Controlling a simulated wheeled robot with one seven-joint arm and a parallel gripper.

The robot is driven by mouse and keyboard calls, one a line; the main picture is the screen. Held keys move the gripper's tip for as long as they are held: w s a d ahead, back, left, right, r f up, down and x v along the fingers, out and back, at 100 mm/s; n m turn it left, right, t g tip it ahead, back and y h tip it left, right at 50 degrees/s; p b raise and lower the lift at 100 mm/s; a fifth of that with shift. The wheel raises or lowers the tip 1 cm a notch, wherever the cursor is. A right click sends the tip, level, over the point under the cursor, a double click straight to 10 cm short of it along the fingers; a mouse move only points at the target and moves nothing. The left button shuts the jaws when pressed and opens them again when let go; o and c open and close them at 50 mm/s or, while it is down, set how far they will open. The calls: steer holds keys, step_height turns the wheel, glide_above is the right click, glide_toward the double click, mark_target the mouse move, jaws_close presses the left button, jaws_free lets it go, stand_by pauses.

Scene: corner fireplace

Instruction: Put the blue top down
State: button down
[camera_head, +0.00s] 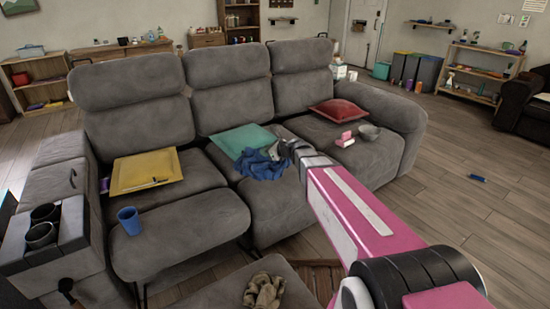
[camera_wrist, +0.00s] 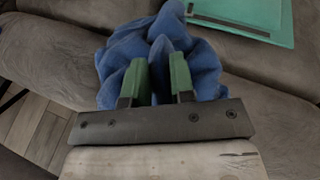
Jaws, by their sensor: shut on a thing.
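The sofa seat lies below the cloth. I cannot tell whether the cloth's lower part touches the seat.
A blue cup (camera_head: 129,220) stands on the left footrest. A beige cloth (camera_head: 264,291) lies in front.

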steer(key=w+d+f, duration=0.1)
steer(key=w+f, duration=0.1)
steer(key=w, duration=0.1)
steer(key=w+d+f, duration=0.1)
steer(key=w, duration=0.2)
steer(key=w+d+f, duration=0.1)
steer(key=w+f, duration=0.1)
steer(key=shift+w+d+f, duration=0.2)
steer(key=shift+w+f, duration=0.1)
steer(key=shift+w, duration=0.1)
steer(key=shift+f, duration=2.05)
steer(key=c, duration=1)
jaws_free()
steer(key=shift+o, duration=0.2)
steer(key=shift+d, duration=0.1)
